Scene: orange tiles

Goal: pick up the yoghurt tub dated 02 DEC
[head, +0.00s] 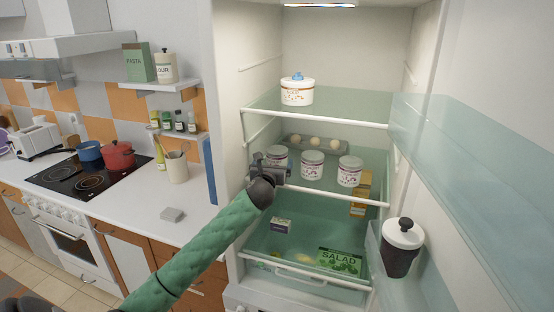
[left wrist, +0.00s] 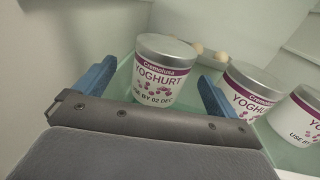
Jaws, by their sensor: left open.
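Three white yoghurt tubs with grey lids stand in a row on the fridge's middle shelf. The left tub (left wrist: 158,76) reads "USE BY 02 DEC" in the left wrist view; in the head view this tub (head: 277,153) is partly behind my gripper. The middle tub (head: 312,165) and right tub (head: 350,171) stand to its right; their dates are cut off or unclear. My left gripper (head: 283,172) is open in front of the left tub. In the left wrist view its blue fingers (left wrist: 155,88) stand to either side of that tub, with gaps visible. My right gripper is not in view.
An egg tray (head: 316,143) lies behind the tubs. A white lidded pot (head: 297,92) stands on the shelf above. The drawer below holds a salad pack (head: 339,260). The open door, at right, holds a dark lidded container (head: 401,247).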

